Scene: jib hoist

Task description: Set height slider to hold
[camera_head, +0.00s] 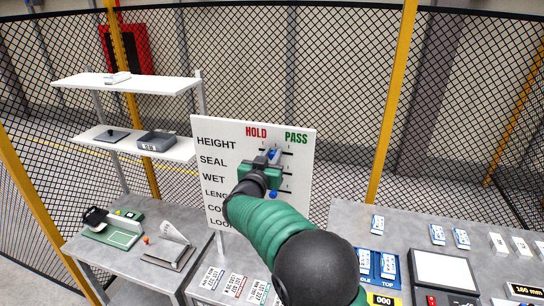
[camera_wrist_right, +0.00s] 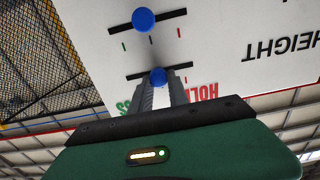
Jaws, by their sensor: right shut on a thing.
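A white board (camera_head: 232,135) stands upright with a red HOLD heading on the left, a green PASS heading on the right and row labels from HEIGHT downward. In the right wrist view the board appears upside down. There, the blue height slider knob (camera_wrist_right: 158,76) sits near the middle of its black slot, the one closest to the headings. My right gripper (camera_head: 268,160) is at the upper part of the board, its fingers shut on this knob; it also shows in the wrist view (camera_wrist_right: 162,88). My left gripper is out of view.
A second blue knob (camera_wrist_right: 143,19) sits near mid-slot in the row below. My right arm hides the board's lower right. White shelves (camera_head: 128,84) stand left, with grey tables (camera_head: 395,228) at both sides. Mesh fencing (camera_head: 340,60) closes off the back.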

